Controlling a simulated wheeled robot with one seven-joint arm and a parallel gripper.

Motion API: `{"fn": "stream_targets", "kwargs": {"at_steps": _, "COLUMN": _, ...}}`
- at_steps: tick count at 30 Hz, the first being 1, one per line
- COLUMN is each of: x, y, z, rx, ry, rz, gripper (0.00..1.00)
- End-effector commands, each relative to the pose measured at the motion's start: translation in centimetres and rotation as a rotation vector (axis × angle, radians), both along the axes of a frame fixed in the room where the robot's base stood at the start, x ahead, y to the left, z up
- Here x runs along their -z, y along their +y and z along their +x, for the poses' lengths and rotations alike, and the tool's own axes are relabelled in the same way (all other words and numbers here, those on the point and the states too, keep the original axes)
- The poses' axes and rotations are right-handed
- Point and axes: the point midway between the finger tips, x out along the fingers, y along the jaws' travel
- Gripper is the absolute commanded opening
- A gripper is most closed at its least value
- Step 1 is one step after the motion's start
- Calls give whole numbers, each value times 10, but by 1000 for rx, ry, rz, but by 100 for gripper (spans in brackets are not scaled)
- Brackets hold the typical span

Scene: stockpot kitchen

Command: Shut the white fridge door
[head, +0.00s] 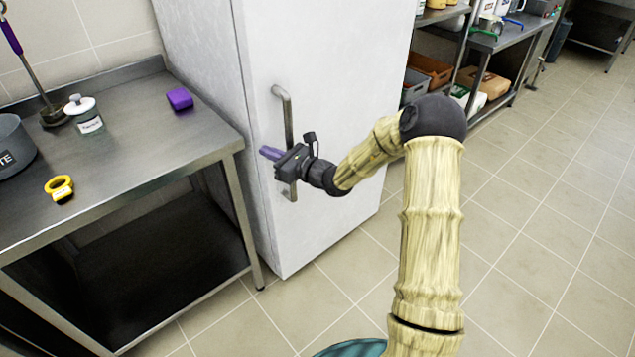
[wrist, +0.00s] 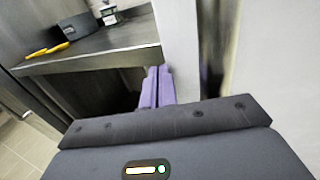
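The white fridge door (head: 345,110) faces the right side, with a grey vertical bar handle (head: 288,115) near its left edge. In the head view the door looks flush or nearly flush with the fridge body (head: 200,60); I cannot tell whether a small gap remains. My gripper (head: 268,152) is in front of the handle's lower part and hides some of it. Its purple fingers point left, past the door's edge. In the wrist view the fingers (wrist: 157,86) lie together with nothing seen between them. Whether the gripper touches the handle or door is unclear.
Shelves with crates (head: 430,68) stand behind right. The tiled floor (head: 540,220) at right is clear.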

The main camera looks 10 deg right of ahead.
Motion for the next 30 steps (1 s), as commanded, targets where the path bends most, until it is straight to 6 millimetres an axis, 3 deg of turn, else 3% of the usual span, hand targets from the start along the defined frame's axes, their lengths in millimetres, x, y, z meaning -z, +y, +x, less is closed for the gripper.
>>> {"fn": "stream_targets", "kwargs": {"at_steps": 9, "x": 0, "y": -44, "z": -48, "rx": 19, "ry": 7, "rz": -4, "gripper": 0}}
{"fn": "stream_targets", "kwargs": {"at_steps": 18, "x": 2, "y": -58, "z": -98, "rx": 0, "ry": 8, "rz": -6, "gripper": 0}}
{"fn": "stream_targets", "kwargs": {"at_steps": 23, "x": 2, "y": -62, "z": -110, "rx": -4, "ry": 8, "rz": -4, "gripper": 0}}
{"fn": "stream_targets", "kwargs": {"at_steps": 30, "x": 2, "y": -63, "z": -111, "rx": -3, "ry": 7, "rz": -4, "gripper": 0}}
